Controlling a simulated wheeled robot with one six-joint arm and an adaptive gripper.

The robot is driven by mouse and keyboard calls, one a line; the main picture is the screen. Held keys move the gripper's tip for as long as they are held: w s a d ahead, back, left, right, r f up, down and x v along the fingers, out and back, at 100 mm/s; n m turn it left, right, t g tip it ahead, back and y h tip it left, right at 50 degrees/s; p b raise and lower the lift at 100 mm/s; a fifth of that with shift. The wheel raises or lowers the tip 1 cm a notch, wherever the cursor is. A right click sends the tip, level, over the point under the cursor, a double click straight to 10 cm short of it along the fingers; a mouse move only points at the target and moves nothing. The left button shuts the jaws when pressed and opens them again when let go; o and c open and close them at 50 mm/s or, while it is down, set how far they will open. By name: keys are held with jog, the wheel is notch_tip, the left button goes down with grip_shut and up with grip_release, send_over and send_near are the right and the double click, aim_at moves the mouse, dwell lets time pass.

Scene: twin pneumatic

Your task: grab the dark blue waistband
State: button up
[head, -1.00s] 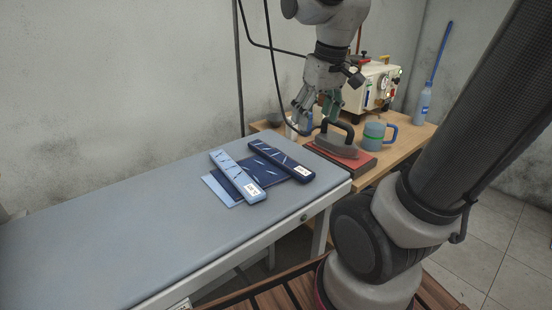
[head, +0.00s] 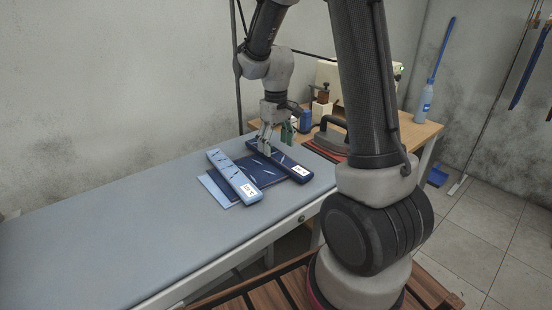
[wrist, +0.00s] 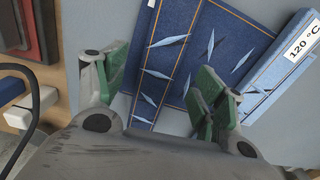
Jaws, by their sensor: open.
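The dark blue waistband (head: 292,168) is a long padded strip with a white label at its near end. It lies on a flat dark blue cloth (head: 236,172) on the grey padded table. In the wrist view the waistband (wrist: 167,45), with orange stitching and pale slits, runs between my fingers. My gripper (head: 275,141) is open and points down over the far part of the waistband. In the wrist view its green-padded fingers (wrist: 160,88) stand either side of the strip. I cannot tell the remaining height. Part of the waistband's far end is hidden by the gripper.
A light blue waistband (head: 232,175) with a white label lies alongside, to the left; its label in the wrist view reads 120 °C (wrist: 303,36). An iron (head: 332,137) stands on the wooden bench behind. The left of the padded table (head: 90,240) is clear.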

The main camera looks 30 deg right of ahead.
aim_at(276, 155)
notch_tip(276, 155, down, 3)
jog(key=shift+s+f, duration=0.1)
jog(key=shift+f, duration=0.1)
jog(key=c, duration=1.1)
jog(key=shift+c, duration=0.2)
